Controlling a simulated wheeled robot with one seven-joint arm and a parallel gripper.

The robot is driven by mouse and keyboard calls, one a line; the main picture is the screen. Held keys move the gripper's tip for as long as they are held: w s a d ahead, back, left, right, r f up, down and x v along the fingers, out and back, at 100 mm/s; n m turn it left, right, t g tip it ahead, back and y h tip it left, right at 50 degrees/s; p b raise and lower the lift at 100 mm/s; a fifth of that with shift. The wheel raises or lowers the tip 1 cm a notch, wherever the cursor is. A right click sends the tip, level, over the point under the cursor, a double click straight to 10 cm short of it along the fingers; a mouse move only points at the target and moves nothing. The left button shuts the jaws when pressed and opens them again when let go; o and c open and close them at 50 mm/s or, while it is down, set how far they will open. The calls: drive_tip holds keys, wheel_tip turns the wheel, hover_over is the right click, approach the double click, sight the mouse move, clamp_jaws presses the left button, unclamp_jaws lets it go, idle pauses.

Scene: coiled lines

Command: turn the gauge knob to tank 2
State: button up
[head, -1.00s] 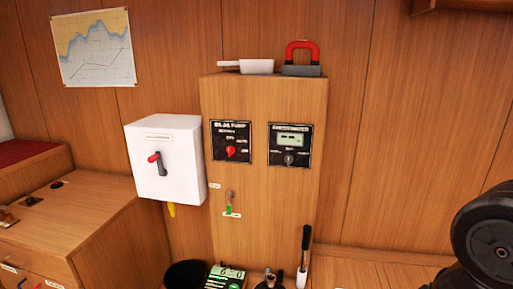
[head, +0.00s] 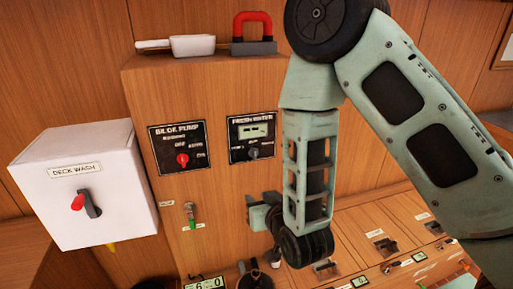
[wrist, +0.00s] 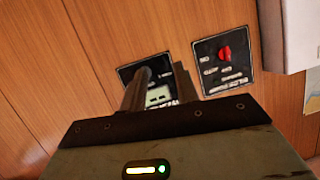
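The fresh water gauge panel (head: 252,136) is black with a small lit display, on the wooden cabinet front. Its dark gauge knob (head: 253,153) sits below the display; the tank it points to is too small to read. My gripper (head: 258,212) is below and in front of this panel, apart from it. In the wrist view, the gauge panel (wrist: 158,97) appears upside down, partly hidden behind my gripper (wrist: 160,82). Its fingers are apart, with the display showing between them and nothing held. The knob lies near the left fingertip there.
The bilge pump panel (head: 181,148) with a red knob is left of the gauge. A deck wash box (head: 82,185) with a red-tipped switch juts out further left. A green-tipped valve (head: 191,214) is below.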

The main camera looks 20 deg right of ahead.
drive_tip(key=d+r+t+h+p, duration=0.1)
drive_tip(key=d+r+t, duration=0.1)
drive_tip(key=d+t, duration=0.15)
drive_tip(key=b, duration=0.6)
approach(256, 151)
drive_tip(key=shift+t+h, duration=0.25)
drive_tip(key=shift+h, duration=0.15)
drive_tip(key=w, duration=0.7)
drive_tip(key=shift+a+f, duration=0.1)
drive_tip(key=shift+a, duration=0.2)
drive_tip(key=shift+w+f, duration=0.1)
drive_tip(key=shift+w, duration=0.65)
clamp_jaws()
